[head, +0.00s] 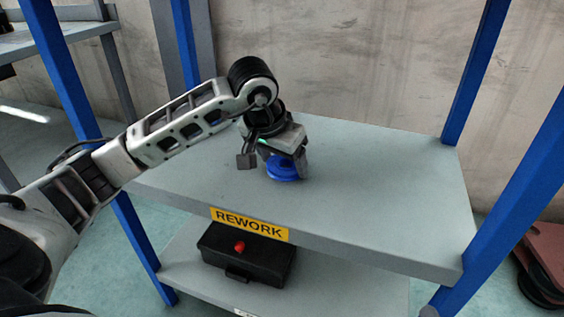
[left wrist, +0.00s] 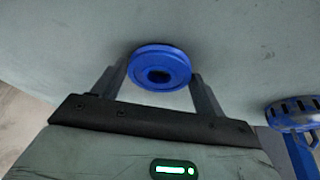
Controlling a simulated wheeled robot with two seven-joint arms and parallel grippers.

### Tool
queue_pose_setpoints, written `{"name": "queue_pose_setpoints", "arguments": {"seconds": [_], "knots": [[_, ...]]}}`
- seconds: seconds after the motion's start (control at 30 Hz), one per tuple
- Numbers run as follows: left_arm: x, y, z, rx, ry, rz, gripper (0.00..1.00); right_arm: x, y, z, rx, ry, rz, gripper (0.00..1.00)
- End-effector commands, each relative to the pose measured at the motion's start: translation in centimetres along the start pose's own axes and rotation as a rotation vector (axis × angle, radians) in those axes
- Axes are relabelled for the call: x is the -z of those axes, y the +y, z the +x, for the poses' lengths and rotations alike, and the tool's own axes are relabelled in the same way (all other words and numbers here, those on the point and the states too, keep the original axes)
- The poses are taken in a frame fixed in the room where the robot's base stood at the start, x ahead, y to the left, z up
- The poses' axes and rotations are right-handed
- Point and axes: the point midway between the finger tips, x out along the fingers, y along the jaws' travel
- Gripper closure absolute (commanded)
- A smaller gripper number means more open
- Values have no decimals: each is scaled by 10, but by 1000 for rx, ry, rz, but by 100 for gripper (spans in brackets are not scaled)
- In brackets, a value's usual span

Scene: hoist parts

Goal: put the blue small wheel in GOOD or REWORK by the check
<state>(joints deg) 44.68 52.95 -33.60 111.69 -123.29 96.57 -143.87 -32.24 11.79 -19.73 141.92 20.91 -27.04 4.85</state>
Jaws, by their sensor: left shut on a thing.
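The blue small wheel (head: 282,168) is at the REWORK shelf (head: 390,200), near its middle. My left gripper (head: 280,157) reaches down over it from above and is shut on it. In the left wrist view the blue wheel (left wrist: 160,68) sits between the two fingers (left wrist: 158,85), with its dark centre hole showing. I cannot tell whether the wheel touches the shelf top. The yellow REWORK label (head: 249,224) is on the shelf's front edge. My right gripper is not in view.
Blue posts (head: 478,75) frame the shelf at its corners. A black case (head: 248,254) with a red knob stands on the lower shelf (head: 340,285). A blue slotted round part (left wrist: 293,114) shows at the right of the left wrist view.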

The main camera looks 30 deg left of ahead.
Motion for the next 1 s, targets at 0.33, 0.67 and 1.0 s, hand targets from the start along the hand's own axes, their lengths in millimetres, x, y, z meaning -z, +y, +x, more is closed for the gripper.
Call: {"name": "queue_pose_setpoints", "arguments": {"seconds": [0.33,0.67,1.0], "knots": [[0,0,1,0,4,-1,23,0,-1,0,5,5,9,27],[0,0,0,0,4,-1,6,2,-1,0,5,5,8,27],[3,-1,-48,2,8,0,6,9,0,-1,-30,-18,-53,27]]}}
